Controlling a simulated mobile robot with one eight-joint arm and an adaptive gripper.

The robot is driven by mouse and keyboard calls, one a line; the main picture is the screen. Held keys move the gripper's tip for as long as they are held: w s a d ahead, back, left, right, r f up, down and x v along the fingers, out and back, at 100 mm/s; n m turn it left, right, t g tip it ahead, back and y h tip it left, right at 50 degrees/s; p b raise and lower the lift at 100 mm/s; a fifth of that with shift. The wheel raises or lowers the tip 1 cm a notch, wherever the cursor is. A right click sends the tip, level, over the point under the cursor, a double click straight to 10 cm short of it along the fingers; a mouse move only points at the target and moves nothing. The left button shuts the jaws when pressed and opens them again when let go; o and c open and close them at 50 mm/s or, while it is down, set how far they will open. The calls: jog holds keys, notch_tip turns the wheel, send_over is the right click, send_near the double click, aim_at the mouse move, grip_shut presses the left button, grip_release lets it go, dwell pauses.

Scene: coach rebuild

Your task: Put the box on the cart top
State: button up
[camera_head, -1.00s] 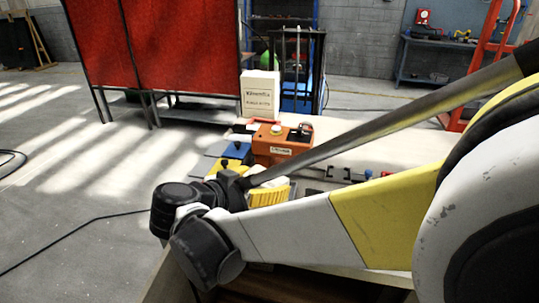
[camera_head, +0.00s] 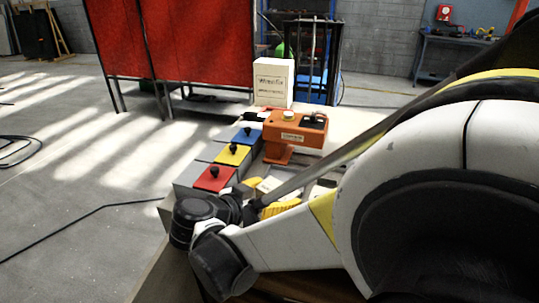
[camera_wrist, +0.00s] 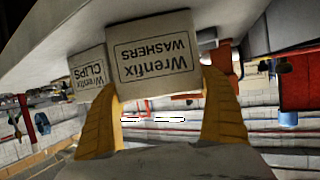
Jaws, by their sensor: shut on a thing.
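A pale box printed "Wrenfix WASHERS" (camera_wrist: 158,52) sits between the two yellow fingers of my gripper (camera_wrist: 162,88) in the wrist view, which looks upside down. The fingers are shut on its sides. A smaller box printed "Wrenfix CLIPS" (camera_wrist: 90,68) is beside it, to the left. In the head view my gripper's yellow fingers (camera_head: 281,207) show low behind my arm, which hides most of what they hold. A white Wrenfix box (camera_head: 272,82) stands upright at the far end of the pale bench. I cannot tell which surface is the cart top.
An orange machine (camera_head: 295,130) stands on the bench. Red (camera_head: 214,178), yellow (camera_head: 232,154) and blue (camera_head: 248,136) lids with black knobs line its left edge. Red screens (camera_head: 168,50) stand behind. Open floor lies left, with a black cable (camera_head: 75,227) across it.

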jog(key=o, duration=1.2)
jog(key=shift+r, duration=0.1)
jog(key=p+v, duration=0.4)
jog(key=v, duration=0.8)
jog(key=shift+p, duration=0.35)
jog(key=shift+d+r, duration=0.1)
jog(key=shift+d, duration=0.05)
